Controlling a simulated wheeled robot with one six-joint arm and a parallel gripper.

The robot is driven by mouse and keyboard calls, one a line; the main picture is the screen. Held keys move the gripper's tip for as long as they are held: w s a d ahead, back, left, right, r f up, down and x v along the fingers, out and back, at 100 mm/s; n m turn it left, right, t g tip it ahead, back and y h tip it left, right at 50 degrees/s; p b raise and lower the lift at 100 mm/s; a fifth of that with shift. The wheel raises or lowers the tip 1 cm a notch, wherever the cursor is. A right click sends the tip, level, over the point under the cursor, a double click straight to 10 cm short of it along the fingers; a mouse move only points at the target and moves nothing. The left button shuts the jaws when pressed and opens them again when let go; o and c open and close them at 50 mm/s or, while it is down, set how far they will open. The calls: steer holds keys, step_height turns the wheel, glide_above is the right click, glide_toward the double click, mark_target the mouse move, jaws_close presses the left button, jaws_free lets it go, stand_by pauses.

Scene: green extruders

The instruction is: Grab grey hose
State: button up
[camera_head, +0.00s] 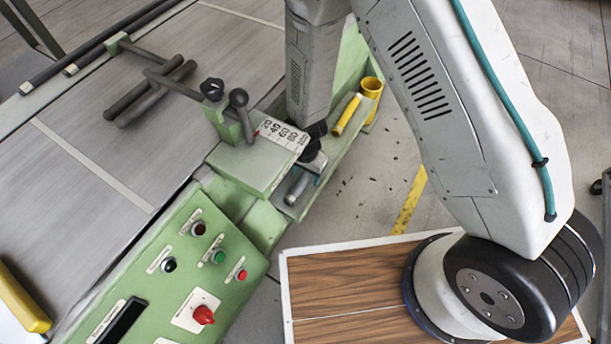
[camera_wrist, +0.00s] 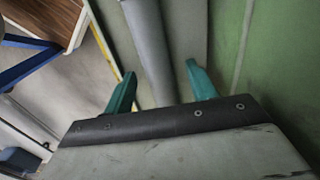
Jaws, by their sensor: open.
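The grey hose (camera_head: 297,186) lies in the green tray at the end of the green machine, below the numbered scale plate. In the wrist view the grey hose (camera_wrist: 147,42) runs up the picture between the two teal fingers. My gripper (camera_wrist: 161,69) is open, with one finger on each side of the hose, the left one closer to it in the picture. In the head view my wrist hides part of the tray, and my gripper is mostly hidden.
A yellow cylinder (camera_head: 346,114) and a yellow cup (camera_head: 371,88) are farther along the tray. The scale plate (camera_head: 283,137) and a green block with black knobs (camera_head: 226,118) stand close left of my wrist. A control panel (camera_head: 190,262) with buttons is at lower left.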

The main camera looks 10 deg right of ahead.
steer(key=c, duration=1.1)
steer(key=shift+r, duration=0.1)
steer(key=shift+c, duration=0.2)
